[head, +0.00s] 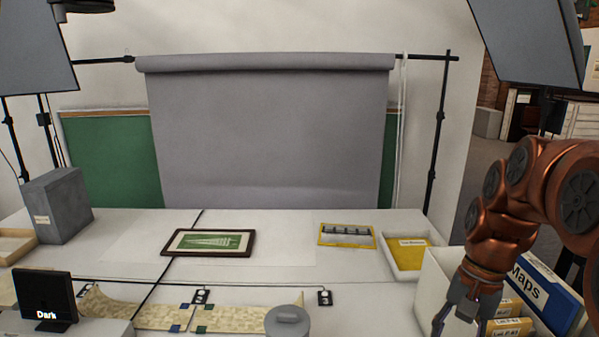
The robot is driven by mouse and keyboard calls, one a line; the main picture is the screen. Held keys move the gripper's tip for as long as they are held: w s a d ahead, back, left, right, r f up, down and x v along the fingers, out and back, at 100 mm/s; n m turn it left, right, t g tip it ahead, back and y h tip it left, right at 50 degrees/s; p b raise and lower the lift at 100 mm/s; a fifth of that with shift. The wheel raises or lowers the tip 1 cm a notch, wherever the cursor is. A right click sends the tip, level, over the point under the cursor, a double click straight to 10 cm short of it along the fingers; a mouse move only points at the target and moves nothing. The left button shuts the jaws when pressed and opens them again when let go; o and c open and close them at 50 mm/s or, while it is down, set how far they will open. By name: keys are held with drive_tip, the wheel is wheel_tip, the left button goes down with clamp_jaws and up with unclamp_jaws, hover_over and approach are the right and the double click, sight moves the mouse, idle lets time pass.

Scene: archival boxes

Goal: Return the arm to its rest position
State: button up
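My arm's copper-coloured links (507,215) reach in from the right edge in the head view and bend downward. My gripper (461,322) points down at the lower right, over the white box that holds yellow folders. Its two grey fingers are spread apart, with nothing seen between them. The fingertips are at or below the bottom edge of the picture, so their very ends are hidden.
Below my gripper is a white box (433,283) with yellow folders (509,327) and a blue "Maps" box (545,292). A yellow-lined tray (388,258), framed picture (210,254), grey box (57,205), small dark screen (44,297) and grey lidded container (287,322) stand on the table.

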drive_tip(key=s+a+f+n+h, duration=0.1)
drive_tip(key=s+a+f+n, duration=0.2)
drive_tip(key=s, duration=0.5)
drive_tip(key=s+a+f+n+h, duration=0.1)
drive_tip(key=s+a+f+n, duration=0.3)
drive_tip(key=s, duration=0.5)
drive_tip(key=shift+a+f+n, duration=0.2)
drive_tip(key=shift+a+n, duration=0.3)
drive_tip(key=shift+a, duration=0.1)
